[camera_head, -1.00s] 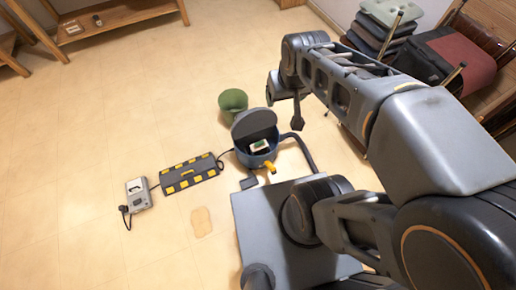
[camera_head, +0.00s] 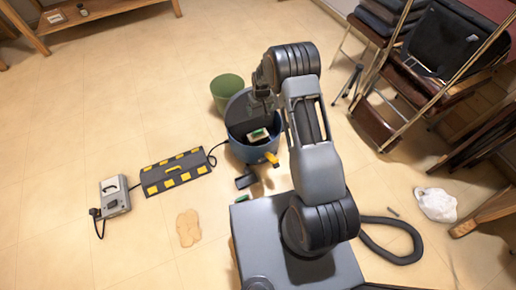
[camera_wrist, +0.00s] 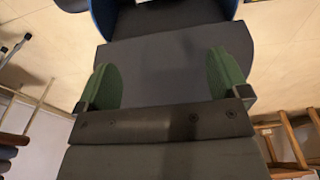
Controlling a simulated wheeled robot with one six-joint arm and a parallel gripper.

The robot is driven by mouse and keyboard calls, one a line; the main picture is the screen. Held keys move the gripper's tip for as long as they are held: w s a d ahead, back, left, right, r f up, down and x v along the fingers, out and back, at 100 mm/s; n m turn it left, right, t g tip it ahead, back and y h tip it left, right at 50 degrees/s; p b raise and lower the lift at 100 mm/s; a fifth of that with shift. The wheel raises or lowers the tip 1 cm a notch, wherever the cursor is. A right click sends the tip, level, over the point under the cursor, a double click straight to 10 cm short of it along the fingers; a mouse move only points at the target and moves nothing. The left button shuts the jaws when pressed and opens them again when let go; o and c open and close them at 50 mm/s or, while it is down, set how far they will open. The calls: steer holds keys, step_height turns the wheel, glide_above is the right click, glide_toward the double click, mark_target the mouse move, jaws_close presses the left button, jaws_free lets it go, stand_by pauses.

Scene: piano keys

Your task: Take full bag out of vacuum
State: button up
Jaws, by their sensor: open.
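The vacuum (camera_head: 247,152) is a blue round canister on the floor in the head view. Its dark lid (camera_head: 240,108) stands open and tilted up at the back. The bag (camera_head: 257,135), showing a white and green patch, sits inside the canister. My gripper (camera_wrist: 165,78) is open in the wrist view, with its two green-padded fingers wide apart and nothing held between them. A dark flat surface, which looks like the lid, fills the view beyond the fingers, with the blue rim above. In the head view my gripper is small and dark above the lid.
A green bin (camera_head: 228,92) stands behind the vacuum. A black and yellow case (camera_head: 175,174) and a grey box (camera_head: 115,196) lie to the left. A tan patch (camera_head: 188,228) marks the floor. Chairs (camera_head: 440,70) and a white crumpled thing (camera_head: 436,204) are right.

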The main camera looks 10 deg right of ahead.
mark_target(258, 131)
steer(key=f+b, duration=0.1)
steer(key=f, duration=0.4)
steer(key=w+f+b, duration=0.1)
steer(key=f+b, duration=0.1)
steer(key=f, duration=0.4)
steer(key=f+b, duration=0.1)
steer(key=f, duration=0.4)
steer(key=shift+w+f, duration=0.15)
steer(key=shift+w+a+f+b, duration=0.15)
steer(key=shift+f+b, duration=0.65)
steer(key=shift+f, duration=0.55)
steer(key=shift+w+f+b, duration=0.1)
steer(key=shift+f+b, duration=0.7)
steer(key=shift+f, duration=0.5)
steer(key=shift+r, duration=0.1)
steer(key=c, duration=1.3)
